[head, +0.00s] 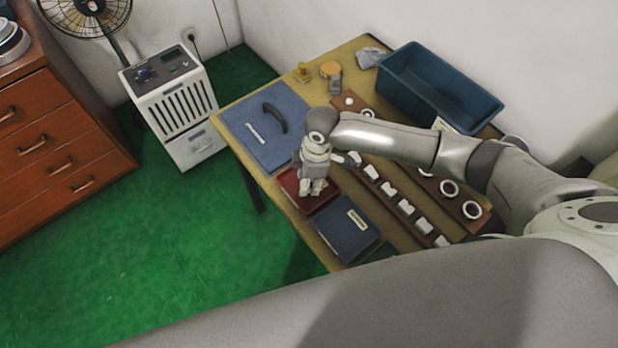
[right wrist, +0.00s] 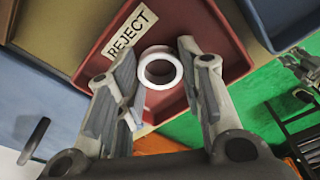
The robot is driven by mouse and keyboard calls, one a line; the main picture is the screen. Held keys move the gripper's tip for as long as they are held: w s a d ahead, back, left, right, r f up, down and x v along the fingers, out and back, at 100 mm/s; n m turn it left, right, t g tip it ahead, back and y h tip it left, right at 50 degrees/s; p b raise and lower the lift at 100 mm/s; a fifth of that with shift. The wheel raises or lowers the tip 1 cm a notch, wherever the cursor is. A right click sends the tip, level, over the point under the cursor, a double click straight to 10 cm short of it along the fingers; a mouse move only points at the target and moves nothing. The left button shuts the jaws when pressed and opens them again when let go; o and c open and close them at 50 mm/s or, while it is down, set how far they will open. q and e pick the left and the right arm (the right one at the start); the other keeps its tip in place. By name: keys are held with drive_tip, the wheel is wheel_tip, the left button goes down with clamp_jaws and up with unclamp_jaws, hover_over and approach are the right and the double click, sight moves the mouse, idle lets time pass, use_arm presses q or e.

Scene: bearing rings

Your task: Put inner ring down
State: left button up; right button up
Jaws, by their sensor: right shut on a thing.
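My right gripper (head: 313,188) is over the red tray (head: 288,184) on the table. In the right wrist view, my right gripper (right wrist: 165,92) is shut on a white inner ring (right wrist: 160,86) at its fingertips. Through the ring's hole the red tray floor shows. The tray (right wrist: 217,38) bears a label reading REJECT (right wrist: 132,27) beside the ring. The height of the ring above the tray floor is hard to tell. The gripper hides the ring in the head view. My left gripper does not show clearly in either view.
A dark blue tray (head: 347,228) adjoins the red one. A blue mat (head: 262,145) with a dark curved piece lies on the other side. Brown racks with several white parts lie under my right arm. A deep blue bin (head: 440,90) stands by the wall.

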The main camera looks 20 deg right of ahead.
drive_tip(key=o, duration=1)
drive_tip(key=shift+f, duration=0.1)
drive_tip(key=r, duration=0.4)
drive_tip(key=d+r, duration=0.1)
drive_tip(key=r, duration=0.7)
drive_tip(key=shift+s+d+r, duration=0.15)
drive_tip(key=shift+d, duration=0.05)
